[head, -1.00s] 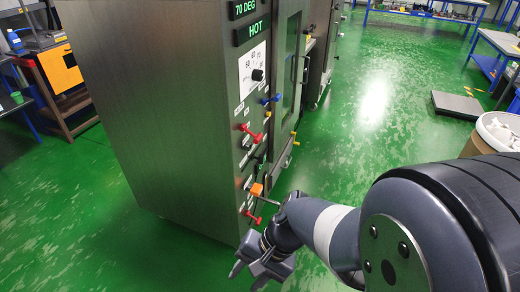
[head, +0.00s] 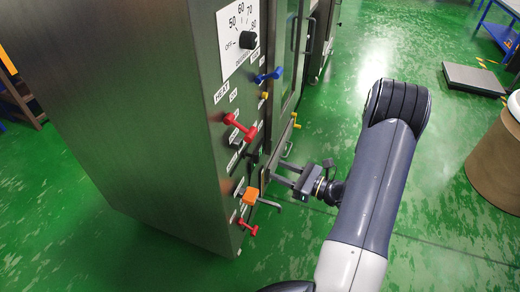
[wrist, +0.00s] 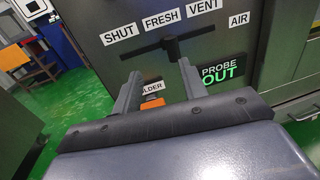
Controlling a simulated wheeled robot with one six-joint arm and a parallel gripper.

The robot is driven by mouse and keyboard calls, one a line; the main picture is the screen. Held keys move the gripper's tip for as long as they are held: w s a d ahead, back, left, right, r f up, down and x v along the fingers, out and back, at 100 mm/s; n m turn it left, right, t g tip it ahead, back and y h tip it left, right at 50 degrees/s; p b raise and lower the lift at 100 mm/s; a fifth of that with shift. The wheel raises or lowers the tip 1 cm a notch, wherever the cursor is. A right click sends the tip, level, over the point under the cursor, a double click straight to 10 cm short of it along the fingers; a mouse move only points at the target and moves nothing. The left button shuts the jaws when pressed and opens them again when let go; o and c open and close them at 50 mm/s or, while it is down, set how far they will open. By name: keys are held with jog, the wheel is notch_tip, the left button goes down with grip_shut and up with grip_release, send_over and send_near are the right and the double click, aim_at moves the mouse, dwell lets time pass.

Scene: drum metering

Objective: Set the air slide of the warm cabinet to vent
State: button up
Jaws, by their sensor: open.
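The warm cabinet (head: 165,120) is a tall dark metal box at left centre in the head view. In the wrist view its air slide (wrist: 172,47) is a black knob on a dark slanted slot. Labels SHUT, FRESH, VENT and AIR run above it. The knob stands beneath the FRESH label (wrist: 162,20), with the VENT label (wrist: 204,6) to its right. My gripper (head: 273,175) is open and faces the cabinet front. In the wrist view its two fingers (wrist: 157,77) point at the slide, just below the knob. Whether they touch it is unclear.
An orange handle (head: 250,195) and a lower red handle (head: 248,228) stick out below my gripper. An upper red handle (head: 240,128), a blue handle (head: 268,75) and a dial (head: 247,40) sit above. A PROBE OUT display (wrist: 222,70) is right of my fingers.

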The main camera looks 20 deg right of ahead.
aim_at(256, 162)
jog(key=shift+m+t, duration=0.3)
jog(key=x, duration=0.7)
jog(key=w+d+f+b+x, duration=0.1)
jog(key=x, duration=0.2)
jog(key=shift+w+a, duration=0.1)
jog(key=shift+w, duration=0.25)
jog(key=shift+c, duration=0.4)
grip_shut()
